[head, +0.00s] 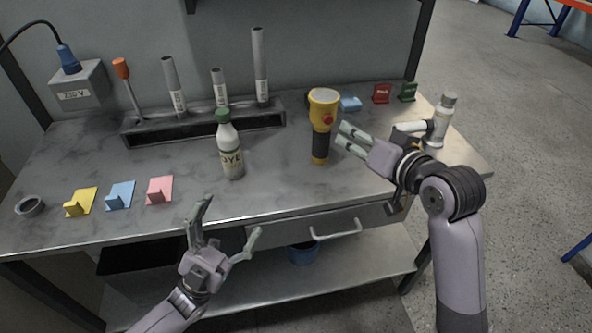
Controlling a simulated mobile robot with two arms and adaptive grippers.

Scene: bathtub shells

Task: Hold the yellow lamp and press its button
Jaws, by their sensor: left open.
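The yellow lamp (322,98) stands upright on the bench, with a yellow head and a black handle. Its red button (327,119) shows on the front of the head. My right gripper (340,134) is just right of the lamp, its parted fingers pointing left at it; nothing shows between them. I cannot tell whether a fingertip touches the lamp. My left gripper (231,215) is open and empty in front of the bench's front edge, left of and well below the lamp.
A white bottle with a green cap (230,150) stands left of the lamp. A rack (200,125) with several tubes is behind. Colored blocks (160,190) and a tape roll (30,206) lie left. A spray bottle (442,118) stands right. A drawer handle (335,232) juts out below.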

